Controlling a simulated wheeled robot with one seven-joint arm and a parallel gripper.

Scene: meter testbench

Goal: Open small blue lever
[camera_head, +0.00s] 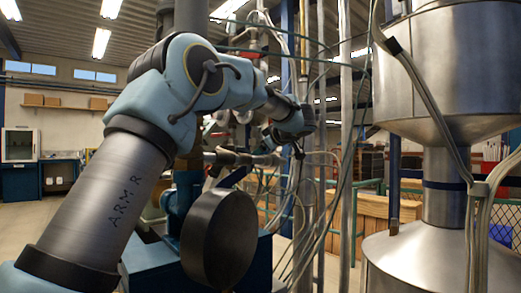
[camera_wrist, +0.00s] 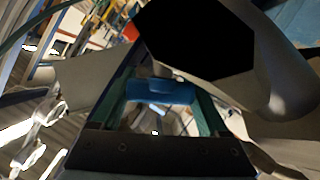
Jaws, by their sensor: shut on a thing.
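The small blue lever (camera_wrist: 173,92) shows in the wrist view as a short blue bar between the two green fingers of my gripper (camera_wrist: 163,97). The fingers are closed on it, one at each side. In the head view my gripper (camera_head: 298,152) hangs below the end of my arm, by the vertical pipes. The lever cannot be made out in the head view, where my wrist and the pipes crowd it. How far the lever is turned cannot be told.
A dark round drum-like body (camera_head: 218,240) stands below my arm. A horizontal pipe (camera_head: 235,157) runs near my gripper. Vertical pipes (camera_head: 346,120) and loose cables stand just right of it. A large steel vessel (camera_head: 450,80) fills the right side. A big black shape (camera_wrist: 195,35) fills the wrist view's top.

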